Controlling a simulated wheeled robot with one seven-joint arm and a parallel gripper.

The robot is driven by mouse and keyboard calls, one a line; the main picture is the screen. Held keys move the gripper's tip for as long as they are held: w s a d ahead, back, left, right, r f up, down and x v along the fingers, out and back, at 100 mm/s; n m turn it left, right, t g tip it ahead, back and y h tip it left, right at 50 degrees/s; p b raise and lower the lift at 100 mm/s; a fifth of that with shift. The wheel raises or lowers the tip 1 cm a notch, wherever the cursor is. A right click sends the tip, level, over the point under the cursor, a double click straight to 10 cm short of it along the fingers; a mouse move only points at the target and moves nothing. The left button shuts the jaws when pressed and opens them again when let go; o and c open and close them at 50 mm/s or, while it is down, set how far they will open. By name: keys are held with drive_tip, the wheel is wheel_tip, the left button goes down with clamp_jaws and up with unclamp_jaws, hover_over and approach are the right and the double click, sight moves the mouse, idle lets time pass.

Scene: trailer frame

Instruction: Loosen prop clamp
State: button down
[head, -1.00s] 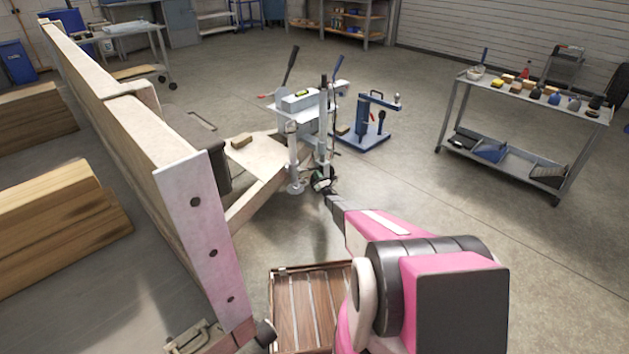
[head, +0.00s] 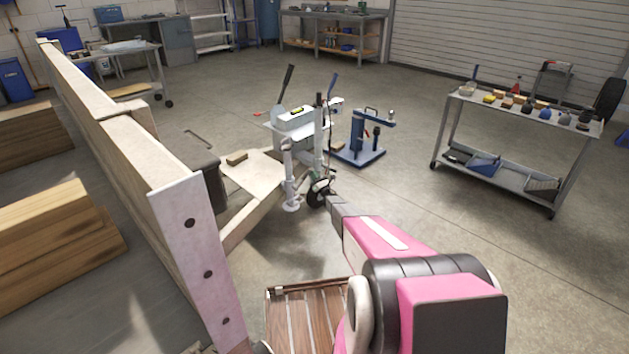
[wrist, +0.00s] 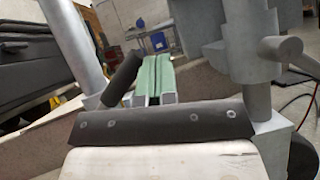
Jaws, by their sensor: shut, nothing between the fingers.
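Two light-grey upright posts stand at the trailer's nose in the head view, a left post (head: 288,175) with a round foot and a right post (head: 318,140). In the wrist view the left post (wrist: 75,45) and the right post (wrist: 240,50) flank my gripper. The right post carries a collar with a stubby side handle (wrist: 285,50), which may be the prop clamp; I cannot be sure. My gripper (wrist: 157,65) has its green-padded fingers together, empty, between the posts and apart from that handle. In the head view my gripper (head: 321,186) is small and partly hidden by the posts.
The trailer's long pale beam (head: 130,150) runs along the left. A black wheel (head: 318,194) sits by the posts' feet. A blue stand (head: 362,140) is behind. A tool trolley (head: 520,110) stands right, with open floor before it.

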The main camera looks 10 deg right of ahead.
drive_tip(key=shift+s+a+r, duration=0.15)
drive_tip(key=shift+a+r, duration=0.05)
drive_tip(key=shift+r, duration=0.35)
drive_tip(key=shift+s+a+r, duration=0.15)
drive_tip(key=shift+a+r, duration=0.05)
drive_tip(key=shift+r, duration=0.3)
